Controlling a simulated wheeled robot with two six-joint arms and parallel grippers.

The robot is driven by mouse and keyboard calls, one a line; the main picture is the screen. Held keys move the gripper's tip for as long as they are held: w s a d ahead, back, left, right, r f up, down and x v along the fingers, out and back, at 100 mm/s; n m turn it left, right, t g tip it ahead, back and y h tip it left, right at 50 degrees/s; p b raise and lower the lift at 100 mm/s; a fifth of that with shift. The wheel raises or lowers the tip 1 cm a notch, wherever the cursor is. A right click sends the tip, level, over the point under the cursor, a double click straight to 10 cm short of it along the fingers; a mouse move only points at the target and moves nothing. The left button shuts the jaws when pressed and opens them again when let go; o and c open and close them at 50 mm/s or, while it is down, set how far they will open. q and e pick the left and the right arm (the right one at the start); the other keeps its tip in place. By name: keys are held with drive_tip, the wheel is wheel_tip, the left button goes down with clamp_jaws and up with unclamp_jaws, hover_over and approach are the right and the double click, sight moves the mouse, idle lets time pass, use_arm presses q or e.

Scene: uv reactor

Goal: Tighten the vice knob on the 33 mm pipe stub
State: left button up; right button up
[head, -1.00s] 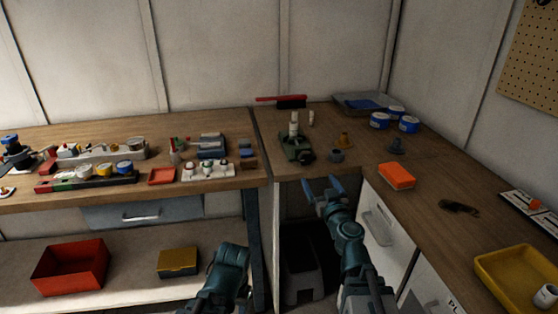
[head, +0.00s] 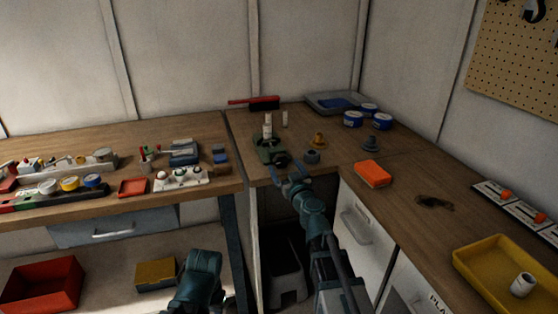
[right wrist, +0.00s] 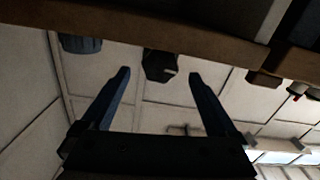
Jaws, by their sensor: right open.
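The green vice (head: 265,151) stands near the front edge of the bench corner, with a white pipe stub (head: 267,125) upright in it. Its dark knob (head: 283,160) faces the front edge. My right gripper (head: 288,172) is open and empty, just in front of the knob. In the right wrist view the dark faceted knob (right wrist: 160,65) shows beyond and between the two open fingertips (right wrist: 159,74), apart from both. Of my left arm only a teal link shows at the bottom; its fingers are out of sight.
A grey-blue round part (head: 312,156) stands close right of the vice. An orange-yellow part (head: 319,139), a second white stub (head: 285,118) and an orange box (head: 372,174) are nearby. The bench's front edge (right wrist: 120,22) lies close to the fingers.

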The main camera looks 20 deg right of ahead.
sight(282, 162)
drive_tip(key=w, duration=0.4)
drive_tip(key=shift+w+a, duration=0.1)
drive_tip(key=shift+w, duration=0.15)
drive_tip(key=shift+c, duration=0.2)
drive_tip(key=c, duration=1.3)
drive_tip(key=m, duration=0.9)
drive_tip(key=shift+s+m, duration=0.2)
drive_tip(key=shift+m, duration=0.9)
